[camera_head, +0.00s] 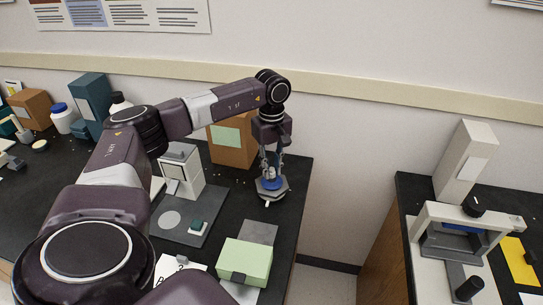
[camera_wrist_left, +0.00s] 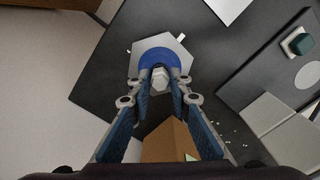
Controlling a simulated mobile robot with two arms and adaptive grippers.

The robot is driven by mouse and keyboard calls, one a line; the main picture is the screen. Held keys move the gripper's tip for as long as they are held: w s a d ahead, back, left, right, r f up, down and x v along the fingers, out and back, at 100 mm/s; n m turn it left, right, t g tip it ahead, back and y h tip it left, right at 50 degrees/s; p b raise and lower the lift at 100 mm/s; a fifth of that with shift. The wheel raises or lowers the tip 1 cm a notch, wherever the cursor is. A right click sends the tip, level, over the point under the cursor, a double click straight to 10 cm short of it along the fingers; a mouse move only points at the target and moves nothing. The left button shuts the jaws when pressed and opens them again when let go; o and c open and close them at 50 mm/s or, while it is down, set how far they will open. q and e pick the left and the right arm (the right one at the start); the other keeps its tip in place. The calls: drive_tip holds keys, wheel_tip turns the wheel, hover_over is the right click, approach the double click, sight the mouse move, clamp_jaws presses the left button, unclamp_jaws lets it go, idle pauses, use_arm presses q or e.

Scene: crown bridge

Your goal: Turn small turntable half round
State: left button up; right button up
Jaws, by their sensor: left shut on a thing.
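The small turntable (camera_head: 272,194) stands near the right edge of the left black bench. It has a grey hexagonal base, a blue round top and a small white tab at its rim. In the left wrist view the turntable's grey base (camera_wrist_left: 135,52) and blue disc (camera_wrist_left: 158,56) lie under the fingertips. My left gripper (camera_head: 271,176) points down over it. It also shows in the left wrist view (camera_wrist_left: 159,78), shut on a pale knob (camera_wrist_left: 160,74) at the turntable's middle. The knob is partly hidden by the fingers. My right gripper is not in view.
A brown box (camera_head: 232,146) stands behind the turntable, left of the gripper. A light green box (camera_head: 245,261) sits in front. A white-grey device (camera_head: 181,170) stands on a grey plate at left. A gap separates this bench from the right one, which carries a grey frame (camera_head: 463,228).

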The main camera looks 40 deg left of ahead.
sight(272, 169)
use_arm(q)
drive_tip(key=shift+n, duration=0.9)
drive_tip(key=shift+n+p, duration=0.55)
drive_tip(key=shift+n, duration=1.15)
drive_tip(key=o, duration=1.7)
drive_tip(key=shift+c, duration=0.2)
drive_tip(key=shift+r+p, duration=2.75)
drive_tip(key=shift+r, duration=0.8)
drive_tip(key=shift+f, duration=0.1)
